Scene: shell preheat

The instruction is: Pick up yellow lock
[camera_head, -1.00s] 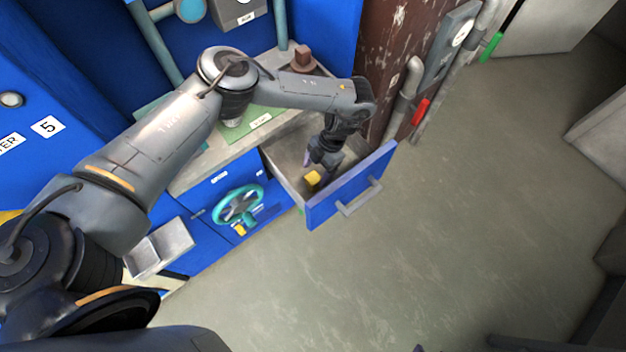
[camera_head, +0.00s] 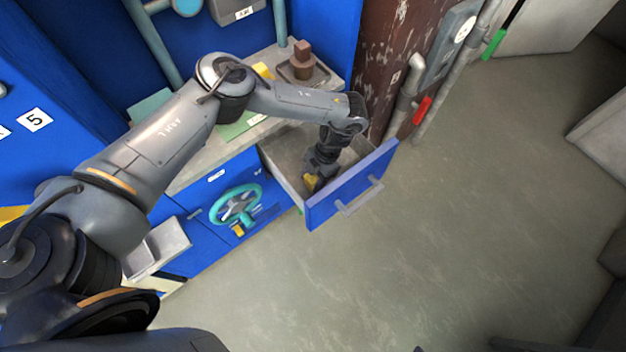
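The yellow lock (camera_head: 309,181) lies inside the open blue drawer (camera_head: 352,187), near its front left corner. My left gripper (camera_head: 315,183) reaches down into the drawer from above and is right at the lock, covering part of it. The fingers are small and dark here, and I cannot tell whether they are closed on the lock or only around or beside it. My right gripper is not in view.
The drawer's grey handle (camera_head: 360,196) faces the open floor (camera_head: 430,250). A teal handwheel (camera_head: 237,206) is on the cabinet front to the left. A brown block (camera_head: 302,62) on a tray stands on the counter behind. A rusty brown column (camera_head: 385,50) is beside the drawer.

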